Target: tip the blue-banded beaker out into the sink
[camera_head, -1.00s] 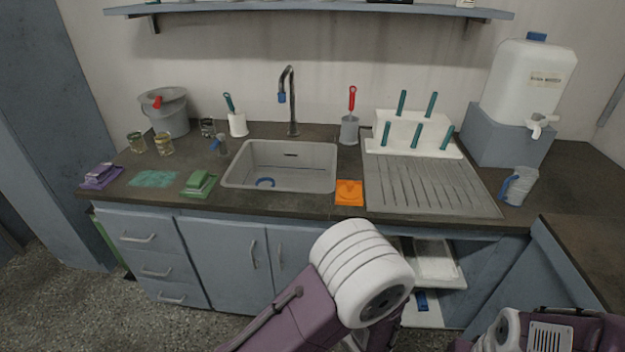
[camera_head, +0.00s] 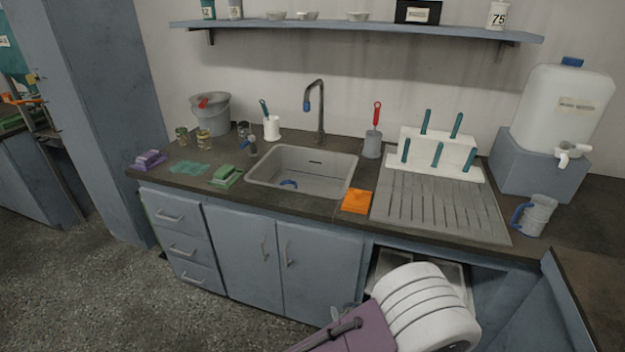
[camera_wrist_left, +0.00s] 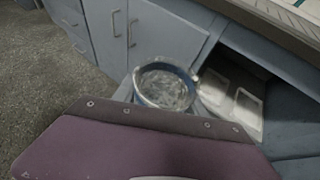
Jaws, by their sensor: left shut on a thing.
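The blue-banded beaker (camera_wrist_left: 166,84) shows in the left wrist view, its round mouth facing the camera, with a blue band round the rim and greyish, cloudy contents. My left gripper (camera_wrist_left: 150,125) is shut on it; its purple housing fills the front of that view and hides the fingertips and the beaker's lower side. In the head view my left arm comes in at the bottom, low in front of the cabinets, and the grip is not clear there. The grey sink (camera_head: 262,180) is set in the counter beyond, with a blue ring-like thing inside. My right gripper is out of view.
A tap (camera_head: 319,105) stands behind the sink. An orange pad (camera_head: 357,201), a drainboard (camera_head: 430,208) and a blue-handled jug (camera_head: 536,216) are to the right. A green sponge (camera_head: 226,175) lies left. The counter's front edge and cabinet doors (camera_head: 315,265) lie before the arm.

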